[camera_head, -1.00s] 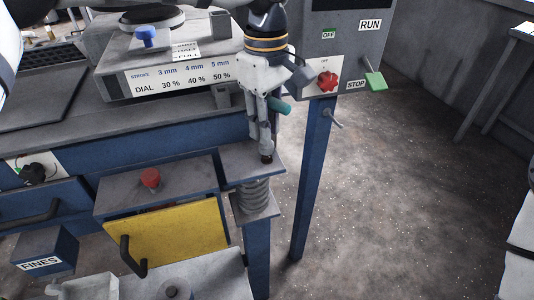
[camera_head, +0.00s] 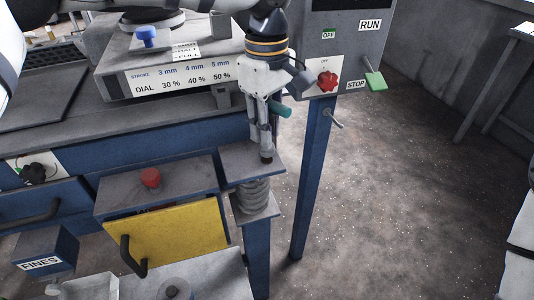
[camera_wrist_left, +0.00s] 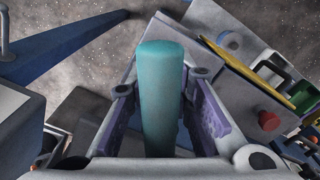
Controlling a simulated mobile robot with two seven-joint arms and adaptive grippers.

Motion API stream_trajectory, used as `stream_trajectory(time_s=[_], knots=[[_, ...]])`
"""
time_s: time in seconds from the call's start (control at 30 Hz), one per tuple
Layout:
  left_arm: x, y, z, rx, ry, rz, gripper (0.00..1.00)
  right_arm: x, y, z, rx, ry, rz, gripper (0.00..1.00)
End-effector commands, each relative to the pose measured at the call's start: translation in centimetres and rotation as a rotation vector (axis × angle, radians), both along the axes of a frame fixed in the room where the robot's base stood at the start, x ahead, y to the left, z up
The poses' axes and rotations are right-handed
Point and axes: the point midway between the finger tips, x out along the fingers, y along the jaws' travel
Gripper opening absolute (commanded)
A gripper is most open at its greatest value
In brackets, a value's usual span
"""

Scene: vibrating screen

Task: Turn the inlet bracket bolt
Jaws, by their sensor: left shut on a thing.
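My left gripper (camera_head: 264,116) hangs over the grey bracket plate (camera_head: 237,158) at the machine's front right corner. It is shut on a tool with a teal handle (camera_head: 280,109), which sticks out to the right. In the left wrist view the teal handle (camera_wrist_left: 161,95) stands between the two purple-padded fingers. A grey shaft runs down to a dark tip (camera_head: 266,154) at the plate. The bolt cannot be told apart from this tip, so I cannot tell how well they are seated. My right gripper is not in view.
A coil spring (camera_head: 254,193) sits under the plate. A yellow panel (camera_head: 180,238) is at lower left.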

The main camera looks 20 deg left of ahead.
Motion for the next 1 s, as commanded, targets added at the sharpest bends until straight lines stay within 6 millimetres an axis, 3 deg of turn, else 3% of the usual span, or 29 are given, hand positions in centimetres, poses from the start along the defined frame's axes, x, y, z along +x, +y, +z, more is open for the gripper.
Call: stream_trajectory(time_s=[0.77,0.87,1.0], knots=[[0.0,0.0,-1.7,-0.001,0.001,-0.019,0.0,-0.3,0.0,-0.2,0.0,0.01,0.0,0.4],[0.0,0.0,-1.9,-0.001,0.005,-0.099,0.0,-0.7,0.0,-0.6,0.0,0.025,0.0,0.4],[0.0,0.0,-2.2,-0.004,0.008,-0.34,0.0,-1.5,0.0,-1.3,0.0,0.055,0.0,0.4]])
